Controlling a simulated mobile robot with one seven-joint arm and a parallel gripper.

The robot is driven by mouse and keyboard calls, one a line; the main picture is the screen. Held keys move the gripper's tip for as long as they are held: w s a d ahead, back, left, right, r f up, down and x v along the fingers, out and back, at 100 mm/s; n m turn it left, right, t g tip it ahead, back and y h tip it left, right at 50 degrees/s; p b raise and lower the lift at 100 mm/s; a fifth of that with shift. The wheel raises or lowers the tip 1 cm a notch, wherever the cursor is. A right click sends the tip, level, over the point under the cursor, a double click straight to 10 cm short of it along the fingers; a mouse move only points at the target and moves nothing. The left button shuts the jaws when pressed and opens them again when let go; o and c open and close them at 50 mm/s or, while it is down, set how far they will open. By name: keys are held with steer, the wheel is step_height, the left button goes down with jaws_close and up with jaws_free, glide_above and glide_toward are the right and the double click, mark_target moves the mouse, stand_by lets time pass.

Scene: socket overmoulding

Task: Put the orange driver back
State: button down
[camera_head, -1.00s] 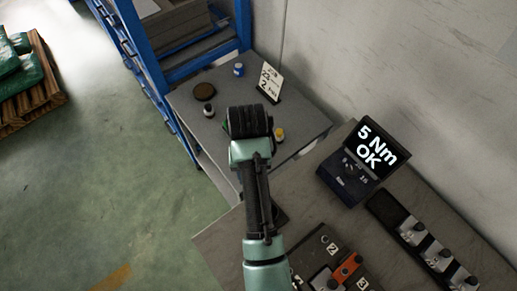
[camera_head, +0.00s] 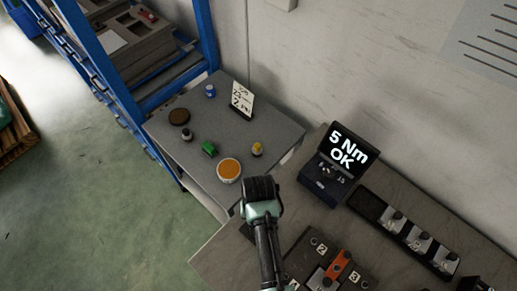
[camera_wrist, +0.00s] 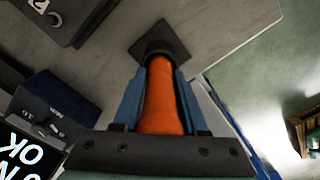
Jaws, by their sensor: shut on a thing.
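My gripper (camera_wrist: 161,82) is shut on the orange driver (camera_wrist: 162,102), with one blue finger on each side of its handle. In the wrist view the driver's dark end overlaps a dark square pad (camera_wrist: 174,38) on the bench; I cannot tell whether it touches it. In the head view my wrist hides the driver and fingers, and part of the dark pad (camera_head: 246,232) shows left of it, near the bench's corner.
A display reading "5 Nm OK" (camera_head: 341,150) stands right of my wrist. A fixture with an orange lever (camera_head: 336,267) and a black rail of blocks (camera_head: 408,233) are on the bench. The side table (camera_head: 235,110) holds a white-rimmed orange pot (camera_head: 229,170) and several small items.

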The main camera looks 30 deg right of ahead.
steer(key=shift+f, duration=0.25)
steer(key=shift+f, duration=0.1)
steer(key=shift+c, duration=2.2)
jaws_free()
steer(key=shift+f, duration=0.1)
